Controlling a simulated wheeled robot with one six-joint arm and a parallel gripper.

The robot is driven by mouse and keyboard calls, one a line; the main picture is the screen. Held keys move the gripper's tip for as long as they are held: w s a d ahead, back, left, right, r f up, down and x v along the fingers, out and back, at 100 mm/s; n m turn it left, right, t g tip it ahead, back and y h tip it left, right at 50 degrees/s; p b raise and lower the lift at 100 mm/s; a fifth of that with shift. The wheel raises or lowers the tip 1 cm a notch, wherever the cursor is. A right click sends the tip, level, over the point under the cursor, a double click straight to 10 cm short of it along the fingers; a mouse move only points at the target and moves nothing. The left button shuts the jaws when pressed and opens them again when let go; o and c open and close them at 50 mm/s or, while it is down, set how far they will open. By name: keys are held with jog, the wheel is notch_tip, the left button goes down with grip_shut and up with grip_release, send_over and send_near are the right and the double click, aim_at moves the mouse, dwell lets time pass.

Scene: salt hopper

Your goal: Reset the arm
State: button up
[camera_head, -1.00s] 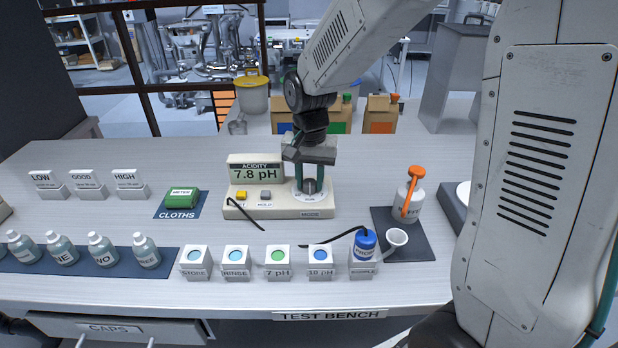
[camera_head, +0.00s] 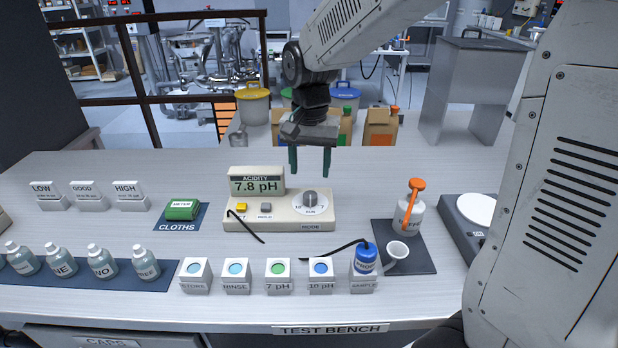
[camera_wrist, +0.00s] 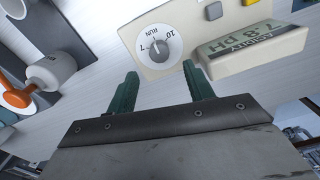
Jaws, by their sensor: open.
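My gripper (camera_head: 310,161) is open and empty, with its green fingers pointing down above the back of the acidity meter (camera_head: 270,213). The meter's display (camera_head: 257,181) reads 7.8 pH. Its round mode dial (camera_head: 310,201) stands clear below the fingers, its pointer near RUN between 7 and 10. In the wrist view the two fingers (camera_wrist: 158,95) are spread apart with nothing between them, and the dial (camera_wrist: 158,47) shows beyond them.
A white bottle with an orange top (camera_head: 408,215) stands right of the meter. The blue probe (camera_head: 365,257) sits in the sample block (camera_head: 363,283). Cups in labelled blocks and several bottles line the front.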

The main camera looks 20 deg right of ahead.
jog(key=shift+r, duration=0.35)
